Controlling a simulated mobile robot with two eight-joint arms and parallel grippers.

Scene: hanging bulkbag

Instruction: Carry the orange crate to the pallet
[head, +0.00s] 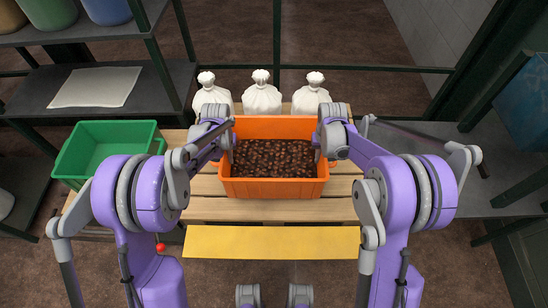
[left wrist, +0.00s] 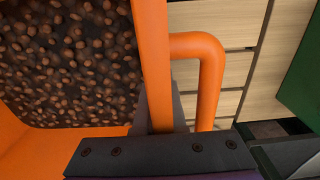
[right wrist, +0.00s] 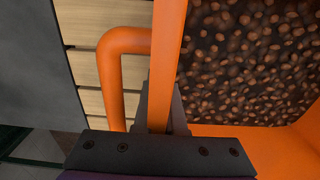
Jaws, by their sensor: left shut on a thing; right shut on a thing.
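The orange crate (head: 273,187), filled with brown bean-like pieces, is upright over the wooden pallet (head: 285,209) in the middle of the head view. I cannot tell whether its base touches the slats. My left gripper (head: 229,150) is shut on the crate's left side wall. In the left wrist view its dark fingers sit on either side of the wall (left wrist: 154,60), next to the orange handle (left wrist: 208,85). My right gripper (head: 319,150) is shut on the right side wall. In the right wrist view the wall (right wrist: 166,60) runs between its fingers, beside the other handle (right wrist: 112,80).
Several white sacks, one (head: 262,96) in the middle, stand behind the crate. A green crate (head: 107,137) stands at the left. A yellow strip (head: 272,243) lies in front of the pallet. Grey shelves (head: 45,92) flank both sides, with dark green posts and rails behind.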

